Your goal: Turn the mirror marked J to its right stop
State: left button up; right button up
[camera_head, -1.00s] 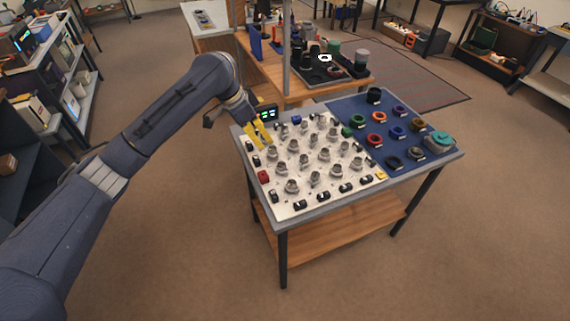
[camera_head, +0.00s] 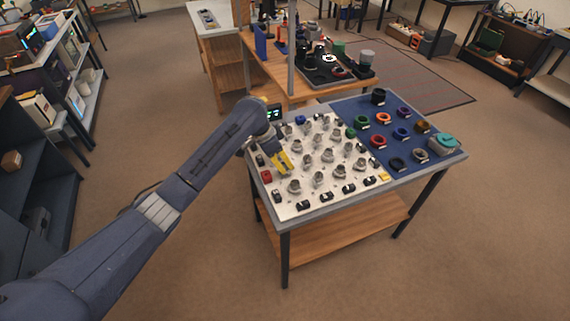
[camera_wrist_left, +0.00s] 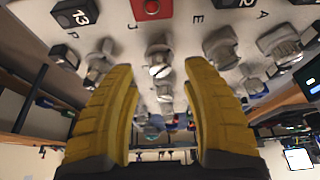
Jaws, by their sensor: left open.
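The mirror marked J (camera_wrist_left: 160,55) is a small grey metal mount on the white board. In the left wrist view it sits between my fingers and beyond their tips, with the printed J beside it. I see no contact with it. My left gripper (camera_wrist_left: 160,80) is open, with its two yellow fingers spread and nothing between them. In the head view the left gripper (camera_head: 281,163) is over the left edge of the white board (camera_head: 306,209) and seems to hide that mirror. The mirror's turn angle is too small to read. My right gripper is not in view.
Similar mounts marked P (camera_wrist_left: 100,62), E (camera_wrist_left: 221,46) and A (camera_wrist_left: 280,42) stand close on both sides. A red block (camera_head: 267,176) and black blocks line the board's edge. A blue mat (camera_head: 400,146) with coloured rings lies to the right.

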pick_arm(q)
jog(key=shift+x, duration=1.45)
jog(key=shift+c, duration=0.2)
grip_shut()
